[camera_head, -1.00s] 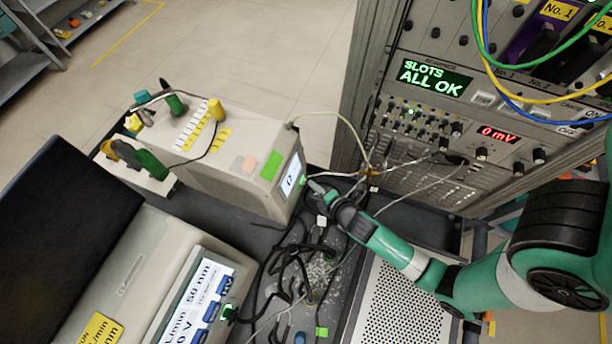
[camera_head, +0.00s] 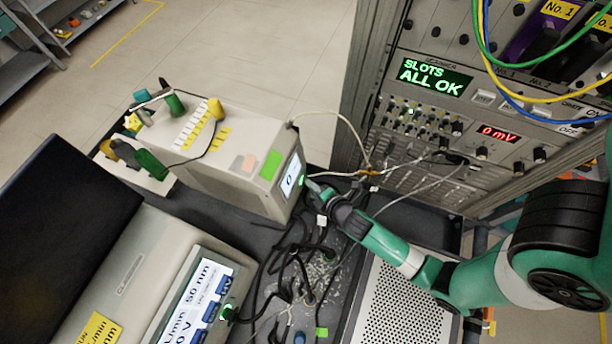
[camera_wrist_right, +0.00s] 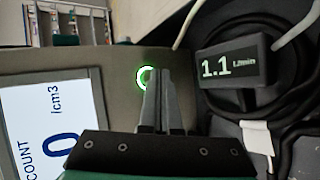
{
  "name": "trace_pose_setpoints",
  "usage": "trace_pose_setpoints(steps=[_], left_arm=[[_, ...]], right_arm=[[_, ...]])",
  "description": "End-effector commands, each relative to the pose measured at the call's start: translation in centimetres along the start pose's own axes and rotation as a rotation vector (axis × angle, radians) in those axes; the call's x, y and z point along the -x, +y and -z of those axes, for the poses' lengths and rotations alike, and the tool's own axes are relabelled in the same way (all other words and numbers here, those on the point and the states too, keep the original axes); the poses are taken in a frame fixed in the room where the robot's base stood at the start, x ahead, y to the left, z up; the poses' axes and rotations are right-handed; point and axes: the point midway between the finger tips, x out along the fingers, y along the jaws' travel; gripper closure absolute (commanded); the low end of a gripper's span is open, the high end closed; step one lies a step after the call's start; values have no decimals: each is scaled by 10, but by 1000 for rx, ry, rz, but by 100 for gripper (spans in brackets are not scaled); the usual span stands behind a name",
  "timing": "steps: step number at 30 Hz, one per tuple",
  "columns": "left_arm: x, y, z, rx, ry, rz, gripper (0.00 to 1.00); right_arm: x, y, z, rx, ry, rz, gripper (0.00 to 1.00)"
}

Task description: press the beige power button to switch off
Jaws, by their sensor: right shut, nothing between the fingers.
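A beige box-shaped device (camera_head: 232,160) stands left of the rack, with a small screen reading 0 on its front. Beside the screen is a round button with a lit green ring; in the right wrist view the button (camera_wrist_right: 145,77) is partly covered by my fingers. My right gripper (camera_head: 313,186) is shut and empty, its fingertips at the device's front face beside the button. In the right wrist view the closed fingertips (camera_wrist_right: 160,72) overlap the right part of the ring; I cannot tell whether they touch it. My left gripper is not in view.
A second beige device (camera_head: 130,272) with a screen and its own green-lit button (camera_head: 228,312) stands at lower left. Black cables (camera_head: 290,270) lie on the bench below my right gripper. The instrument rack (camera_head: 440,120) stands close at right. A small 1.1 display (camera_wrist_right: 232,68) is beside the fingers.

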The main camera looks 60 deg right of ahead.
Motion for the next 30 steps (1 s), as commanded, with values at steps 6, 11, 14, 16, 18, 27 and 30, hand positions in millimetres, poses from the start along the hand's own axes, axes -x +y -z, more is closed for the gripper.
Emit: trace_pose_setpoints(steps=[6,11,14,16,18,27,30], left_arm=[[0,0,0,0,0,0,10],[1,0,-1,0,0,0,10],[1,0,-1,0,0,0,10],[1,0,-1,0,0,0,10],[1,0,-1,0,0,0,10],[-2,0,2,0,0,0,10],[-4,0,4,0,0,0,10]], right_arm=[[-2,2,2,0,1,0,100],[-3,3,3,0,1,-1,100],[-4,4,4,0,1,-2,100],[-4,4,4,0,1,-2,100],[-4,4,4,0,1,-2,100],[0,2,0,0,0,-1,100],[4,0,-3,-1,-1,-1,100]])
